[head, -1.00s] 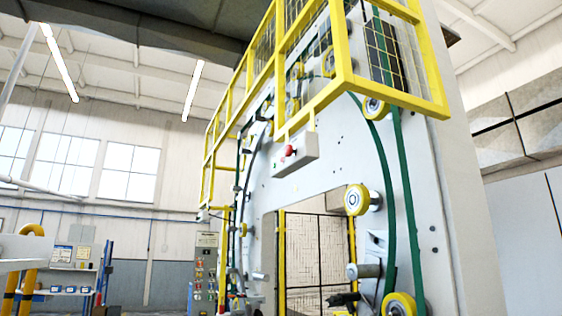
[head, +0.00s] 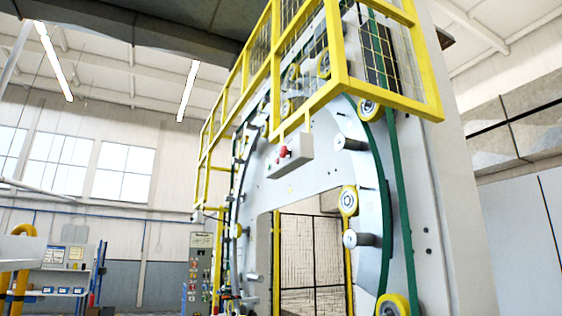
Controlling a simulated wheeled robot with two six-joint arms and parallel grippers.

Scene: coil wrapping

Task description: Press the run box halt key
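A grey box (head: 290,160) with a red mushroom-shaped button (head: 283,152) is mounted on the front of the large wrapping machine, under the yellow guard frame. A tall grey control panel (head: 199,272) with several coloured buttons stands at the machine's left side. Its labels are too small to read, and I cannot tell which of the two is the run box. Neither of my grippers is in view.
The wrapping machine (head: 330,190) fills the middle and right, with yellow rollers and a green belt. Its yellow guard frame (head: 348,92) juts out overhead. A shelf with blue bins (head: 62,290) stands at the lower left.

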